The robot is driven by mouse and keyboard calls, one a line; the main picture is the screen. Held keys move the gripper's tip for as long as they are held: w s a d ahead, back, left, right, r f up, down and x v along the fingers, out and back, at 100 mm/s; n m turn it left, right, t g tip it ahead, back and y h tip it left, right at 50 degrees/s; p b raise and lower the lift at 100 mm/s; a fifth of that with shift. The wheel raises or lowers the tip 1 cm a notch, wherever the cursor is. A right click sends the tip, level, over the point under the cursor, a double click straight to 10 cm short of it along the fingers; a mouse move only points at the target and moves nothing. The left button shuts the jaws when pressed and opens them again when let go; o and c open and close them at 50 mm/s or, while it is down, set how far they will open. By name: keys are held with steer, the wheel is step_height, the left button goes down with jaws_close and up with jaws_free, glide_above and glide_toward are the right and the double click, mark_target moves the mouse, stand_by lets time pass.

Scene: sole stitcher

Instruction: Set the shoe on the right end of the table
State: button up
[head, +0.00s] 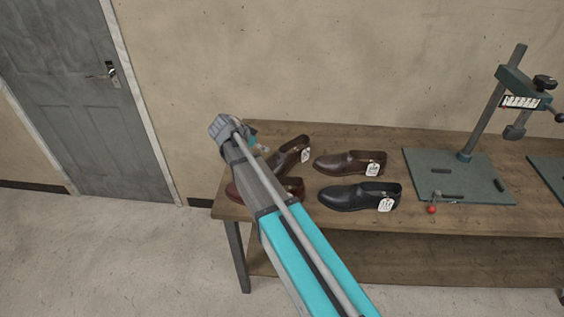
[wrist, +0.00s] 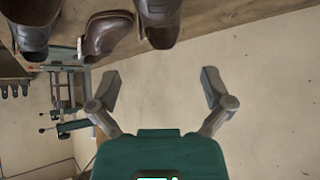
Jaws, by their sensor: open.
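Several tagged shoes stand on the left part of the wooden table (head: 400,216). A black shoe (head: 352,197) is at the front, a brown shoe (head: 340,163) behind it, and another brown shoe (head: 292,153) further left. A reddish-brown shoe (head: 291,185) is partly hidden by my arm. Which one the task means cannot be told. My gripper (wrist: 162,88) is open and empty in the wrist view, its fingers clear of the shoes (wrist: 108,36) at that picture's top. In the head view my arm mostly hides it.
A green-based press stand (head: 455,178) stands on the table right of the shoes, with a small red-knobbed part (head: 432,210) at its front edge. Another green base (head: 552,172) is cut off at the right. A grey door (head: 80,95) is at left.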

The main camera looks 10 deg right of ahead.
mark_target(279, 154)
steer(key=shift+f, duration=0.1)
steer(key=b+x, duration=0.5)
steer(key=x, duration=0.2)
steer(key=shift+w+d+f+b, duration=0.25)
steer(key=shift+d+f+b, duration=0.25)
steer(key=shift+b, duration=0.1)
steer(key=shift+f, duration=0.1)
steer(key=b+x, duration=0.2)
steer(key=x, duration=0.1)
steer(key=shift+f+b, duration=0.25)
steer(key=shift+b, duration=0.1)
steer(key=shift+b+x, duration=0.55)
steer(key=shift+x, duration=0.3)
steer(key=shift+d+r, duration=0.1)
steer(key=shift+d, duration=0.1)
